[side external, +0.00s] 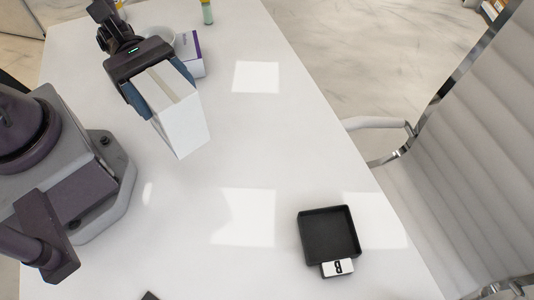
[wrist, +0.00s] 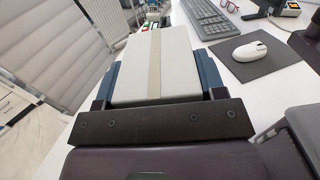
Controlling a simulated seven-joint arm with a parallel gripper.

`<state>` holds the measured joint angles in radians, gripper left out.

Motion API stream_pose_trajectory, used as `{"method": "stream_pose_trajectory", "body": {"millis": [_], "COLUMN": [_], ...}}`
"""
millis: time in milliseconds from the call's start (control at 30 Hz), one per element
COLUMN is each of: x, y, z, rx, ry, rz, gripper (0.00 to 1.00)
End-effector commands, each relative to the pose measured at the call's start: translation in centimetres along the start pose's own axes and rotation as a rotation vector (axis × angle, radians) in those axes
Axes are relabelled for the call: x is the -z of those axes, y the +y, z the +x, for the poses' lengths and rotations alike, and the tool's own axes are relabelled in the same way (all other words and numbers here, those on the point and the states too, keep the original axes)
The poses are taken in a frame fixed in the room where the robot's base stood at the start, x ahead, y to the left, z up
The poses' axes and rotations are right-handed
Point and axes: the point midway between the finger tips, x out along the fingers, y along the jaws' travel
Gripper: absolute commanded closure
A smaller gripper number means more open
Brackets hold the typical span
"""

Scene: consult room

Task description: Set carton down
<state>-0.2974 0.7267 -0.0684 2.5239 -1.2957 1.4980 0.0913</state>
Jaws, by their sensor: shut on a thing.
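A white carton (side external: 181,121) with a beige tape strip is held between the blue fingers of my gripper (side external: 158,88) over the left part of the white table. It is tilted in the side external view; I cannot tell whether its lower end touches the table. In the wrist view the carton (wrist: 129,68) fills the space between the fingers of my gripper (wrist: 158,78), its tape running lengthwise.
A black square tray (side external: 328,232) with a label "B" (side external: 338,267) lies at the table's front right. A purple-and-white box (side external: 194,68) and a white bowl (side external: 160,36) are behind my gripper. A white chair (side external: 460,150) stands right. The table's middle is clear. The wrist view shows a mouse (wrist: 250,51) and keyboard (wrist: 205,20).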

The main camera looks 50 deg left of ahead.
Motion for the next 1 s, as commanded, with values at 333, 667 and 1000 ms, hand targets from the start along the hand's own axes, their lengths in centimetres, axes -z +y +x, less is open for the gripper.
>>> {"method": "stream_pose_trajectory", "body": {"millis": [333, 667, 1000], "x": [2.5, 7.7, 10.8], "y": [5.4, 10.9, 12.6], "z": [2.9, 6.0, 6.9], "rx": [-0.031, -0.032, -0.033], "ry": [-0.001, -0.001, 0.0], "rz": [0.002, -0.002, -0.003], "gripper": [0.64, 0.64, 0.64]}}
